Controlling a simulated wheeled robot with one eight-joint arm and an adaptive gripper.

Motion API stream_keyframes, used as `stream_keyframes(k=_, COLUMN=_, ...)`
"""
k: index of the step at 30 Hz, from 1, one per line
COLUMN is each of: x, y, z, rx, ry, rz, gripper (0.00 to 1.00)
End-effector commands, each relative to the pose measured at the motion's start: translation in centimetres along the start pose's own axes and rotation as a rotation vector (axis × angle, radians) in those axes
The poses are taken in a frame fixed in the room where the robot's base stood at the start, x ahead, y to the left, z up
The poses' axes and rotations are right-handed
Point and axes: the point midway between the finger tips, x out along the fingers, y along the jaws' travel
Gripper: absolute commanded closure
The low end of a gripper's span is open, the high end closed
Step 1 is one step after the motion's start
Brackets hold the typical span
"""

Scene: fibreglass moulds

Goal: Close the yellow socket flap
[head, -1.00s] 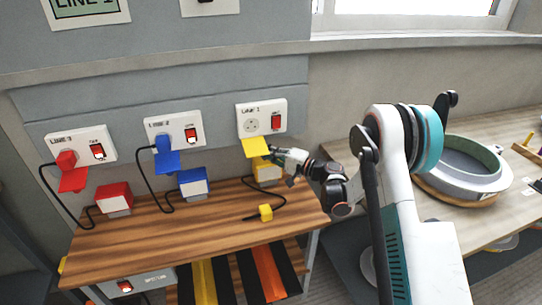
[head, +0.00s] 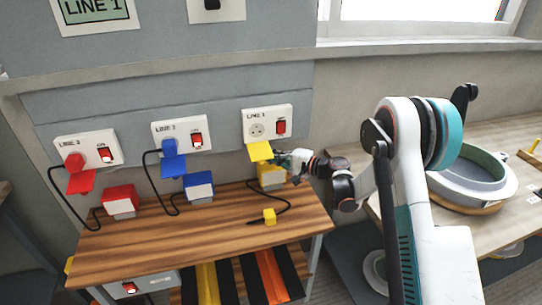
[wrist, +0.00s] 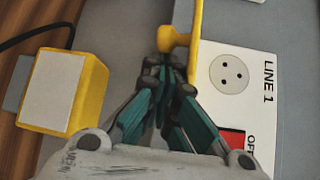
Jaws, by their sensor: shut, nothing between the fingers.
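The yellow socket flap (head: 260,151) hangs open below the white LINE 1 socket (head: 257,129), sticking out from the wall. In the wrist view the flap (wrist: 195,25) is seen nearly edge-on, with a yellow knob beside my fingertips. The bare socket face (wrist: 229,74) shows there with nothing plugged in. My gripper (head: 282,158) is shut and empty, just right of and slightly below the flap. In the wrist view its fingertips (wrist: 166,65) are at the knob; I cannot tell whether they touch it.
A yellow-and-white box (head: 271,176) stands on the wooden shelf (head: 200,237) under the flap, near my gripper. A yellow plug (head: 269,216) lies on the shelf. Red (head: 80,181) and blue (head: 171,167) flaps hang at the other sockets, with plugs in. A round mould (head: 470,175) rests on the right table.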

Motion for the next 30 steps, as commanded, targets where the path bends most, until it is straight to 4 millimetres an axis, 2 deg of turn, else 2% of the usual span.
stream_keyframes(k=8, x=-0.5, y=-1.0, z=0.5, rx=0.109, ry=-0.001, rz=0.113, gripper=1.00)
stream_keyframes(k=17, x=-1.1, y=-2.3, z=1.1, rx=0.304, ry=0.000, rz=0.315, gripper=1.00)
stream_keyframes(k=22, x=-1.4, y=-3.1, z=1.4, rx=0.319, ry=0.000, rz=0.329, gripper=1.00)
stream_keyframes(k=30, x=-1.6, y=-4.6, z=1.6, rx=0.503, ry=0.001, rz=0.519, gripper=1.00)
